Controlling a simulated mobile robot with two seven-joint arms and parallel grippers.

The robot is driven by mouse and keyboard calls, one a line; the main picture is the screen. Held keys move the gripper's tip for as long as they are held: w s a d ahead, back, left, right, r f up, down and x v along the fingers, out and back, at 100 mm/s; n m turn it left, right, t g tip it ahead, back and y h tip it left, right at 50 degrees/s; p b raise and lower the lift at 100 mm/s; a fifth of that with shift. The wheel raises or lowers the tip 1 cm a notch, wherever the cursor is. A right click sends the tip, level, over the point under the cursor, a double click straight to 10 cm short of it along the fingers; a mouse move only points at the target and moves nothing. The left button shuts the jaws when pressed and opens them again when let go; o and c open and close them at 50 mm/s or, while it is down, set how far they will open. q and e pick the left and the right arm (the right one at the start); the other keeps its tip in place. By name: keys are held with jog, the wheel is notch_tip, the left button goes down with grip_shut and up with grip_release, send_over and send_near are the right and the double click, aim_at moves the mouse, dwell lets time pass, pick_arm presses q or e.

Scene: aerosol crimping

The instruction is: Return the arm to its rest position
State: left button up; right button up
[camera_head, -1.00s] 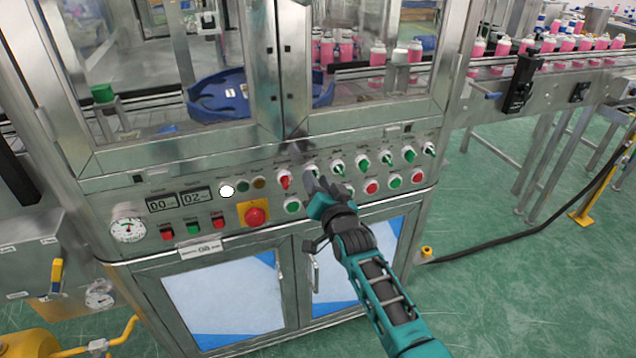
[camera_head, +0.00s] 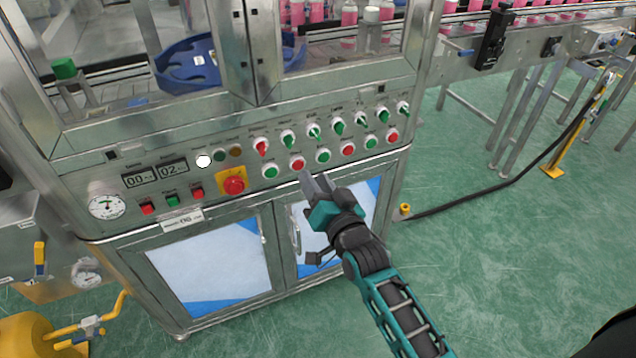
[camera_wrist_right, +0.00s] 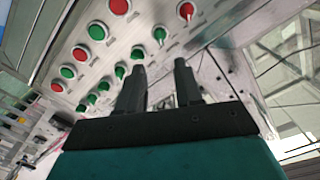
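My right gripper (camera_head: 317,184) is in front of the machine's control panel (camera_head: 125,181), below the button row and over the cabinet doors. Its two dark fingers stand apart with nothing between them, as the right wrist view (camera_wrist_right: 160,88) also shows. It appears clear of the panel. The teal and black right arm reaches in from the bottom right. The upper panel row has a red selector knob (camera_head: 262,147) at its left end and several green ones, such as the one beside it (camera_head: 288,140). My left gripper is in neither view.
A red emergency stop on a yellow plate (camera_head: 233,185) sits left of the gripper. Two cabinet doors (camera_head: 215,265) have handles close by. A conveyor (camera_head: 570,30) with pink bottles runs at the upper right. Open green floor (camera_head: 500,260) lies to the right.

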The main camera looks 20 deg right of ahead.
jog(key=shift+s, duration=0.3)
jog(key=s+f+n+g, duration=0.3)
jog(key=s+f, duration=0.3)
jog(key=s, duration=0.3)
jog(key=s+a+f+n+g+y, duration=0.1)
jog(key=s+f+n+g, duration=0.3)
jog(key=s+f, duration=0.3)
jog(key=s+n, duration=0.1)
jog(key=s, duration=0.2)
jog(key=shift+s+a+f+y, duration=0.2)
jog(key=shift+s+f+y, duration=0.05)
jog(key=shift+f+y, duration=0.05)
dwell(0.6)
